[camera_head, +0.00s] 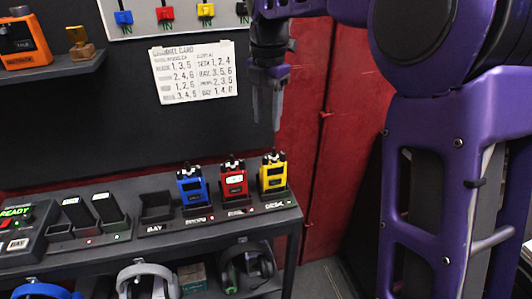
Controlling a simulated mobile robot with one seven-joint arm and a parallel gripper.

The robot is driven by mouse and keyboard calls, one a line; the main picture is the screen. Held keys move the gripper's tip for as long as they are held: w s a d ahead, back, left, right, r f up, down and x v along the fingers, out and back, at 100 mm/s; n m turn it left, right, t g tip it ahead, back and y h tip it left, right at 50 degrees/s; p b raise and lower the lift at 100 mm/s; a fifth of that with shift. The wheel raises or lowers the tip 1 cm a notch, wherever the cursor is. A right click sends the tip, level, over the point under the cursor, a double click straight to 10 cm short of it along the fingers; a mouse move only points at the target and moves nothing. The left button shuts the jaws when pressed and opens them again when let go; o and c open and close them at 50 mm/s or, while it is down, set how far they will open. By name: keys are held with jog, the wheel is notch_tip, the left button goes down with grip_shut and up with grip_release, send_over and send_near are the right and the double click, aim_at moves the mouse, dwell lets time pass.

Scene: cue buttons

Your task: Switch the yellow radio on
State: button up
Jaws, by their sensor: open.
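The yellow radio (273,173) stands upright in a dark holder at the right end of the shelf, with a label at its base that seems to read "DESK". Its knobs show on top, but their setting is too small to tell. My gripper (268,125) points down above the yellow radio, clearly apart from it, in front of the dark wall. It is open and empty.
A red radio (233,178) and a blue radio (192,186) stand close to the left of the yellow one. An empty holder (156,208) follows. A channel card (194,72) hangs on the wall. Headphones (247,268) hang below the shelf (225,224). Red panels (345,130) lie right.

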aim_at(266, 157)
notch_tip(266, 157, down, 10)
jog(key=shift+w+a+f+b, duration=0.1)
jog(key=shift+f+b, duration=0.1)
jog(key=shift+b, duration=0.4)
grip_shut()
